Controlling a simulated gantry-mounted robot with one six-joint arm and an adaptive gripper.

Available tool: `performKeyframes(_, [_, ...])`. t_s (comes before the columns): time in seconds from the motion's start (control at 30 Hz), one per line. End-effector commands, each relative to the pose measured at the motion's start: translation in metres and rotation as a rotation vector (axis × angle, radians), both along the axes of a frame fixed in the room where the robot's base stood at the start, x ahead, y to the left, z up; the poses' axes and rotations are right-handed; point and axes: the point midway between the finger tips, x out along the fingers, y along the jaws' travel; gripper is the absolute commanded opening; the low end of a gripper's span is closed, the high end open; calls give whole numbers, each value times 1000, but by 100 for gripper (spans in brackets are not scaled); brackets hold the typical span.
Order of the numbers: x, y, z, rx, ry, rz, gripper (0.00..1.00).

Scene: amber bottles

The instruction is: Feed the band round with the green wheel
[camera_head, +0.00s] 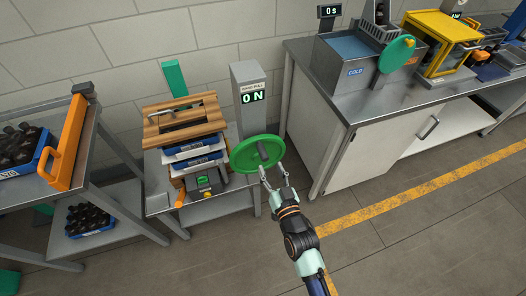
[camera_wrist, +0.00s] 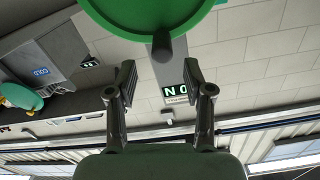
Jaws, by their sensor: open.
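The green wheel (camera_head: 245,158) stands at the right end of a small metal table, in front of a grey post. A dark handle (camera_head: 263,148) sticks out of it. The wheel also shows at the top of the wrist view (camera_wrist: 120,14), with its handle (camera_wrist: 161,46) hanging between and beyond my fingers. My gripper (camera_head: 275,176) is open and empty just below and right of the wheel; its fingers also show in the wrist view (camera_wrist: 158,88). I cannot tell whether a finger touches the wheel. The band itself cannot be made out clearly.
The post's display (camera_head: 253,97) reads 0 N. Left of the wheel are stacked blue trays (camera_head: 196,160) under a wooden lid (camera_head: 165,128), with a small tool (camera_head: 207,184) in front. A steel bench (camera_head: 400,95) stands right. Floor in front is clear.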

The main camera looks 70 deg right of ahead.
Motion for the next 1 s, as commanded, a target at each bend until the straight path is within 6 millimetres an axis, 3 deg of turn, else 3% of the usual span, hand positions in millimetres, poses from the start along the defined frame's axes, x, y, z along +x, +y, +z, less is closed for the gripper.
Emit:
performKeyframes(0.5, [51,-54,0,-1,0,4,52])
performKeyframes(0.8, [54,-57,1,0,2,4,52])
performKeyframes(1.0, [54,-57,1,-1,1,4,20])
